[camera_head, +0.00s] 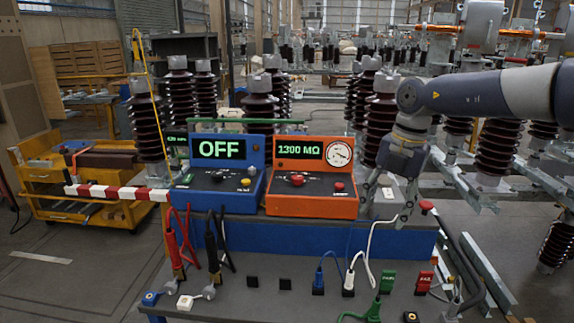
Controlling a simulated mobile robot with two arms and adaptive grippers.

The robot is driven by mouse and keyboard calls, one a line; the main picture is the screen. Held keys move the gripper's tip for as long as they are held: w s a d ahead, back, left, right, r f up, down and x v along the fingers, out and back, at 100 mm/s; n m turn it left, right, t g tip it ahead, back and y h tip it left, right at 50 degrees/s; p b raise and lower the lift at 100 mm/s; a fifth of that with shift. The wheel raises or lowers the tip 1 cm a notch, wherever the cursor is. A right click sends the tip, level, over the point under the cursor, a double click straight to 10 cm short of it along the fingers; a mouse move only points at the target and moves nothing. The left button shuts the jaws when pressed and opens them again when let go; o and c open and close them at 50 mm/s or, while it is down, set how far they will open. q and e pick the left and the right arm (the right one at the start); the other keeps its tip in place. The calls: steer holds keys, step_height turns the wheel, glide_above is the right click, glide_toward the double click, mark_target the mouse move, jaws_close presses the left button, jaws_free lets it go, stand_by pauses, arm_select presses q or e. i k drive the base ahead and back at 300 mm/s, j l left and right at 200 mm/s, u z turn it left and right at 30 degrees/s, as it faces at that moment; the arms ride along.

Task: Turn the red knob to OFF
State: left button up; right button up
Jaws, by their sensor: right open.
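An orange instrument (311,206) stands on the blue bench (300,235). Its screen (300,149) reads 1300 MΩ, with a round dial (339,152) beside it. A red knob (297,180) sits on its sloped panel, with nothing touching it; its pointer is too small to read. A smaller red button (339,186) is to its right. My right gripper (384,211) hangs pointing down, open, just right of the orange instrument and apart from the knob. My left gripper is not in view.
A blue instrument (217,200) reading OFF stands left of the orange one. A pale box (385,203) is behind my right gripper. Another red knob (426,206) is at the bench's right. Cables and plugs (348,284) lie in front. Brown insulators (378,125) stand behind.

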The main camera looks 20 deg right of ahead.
mark_target(297, 179)
steer(key=i, duration=1.35)
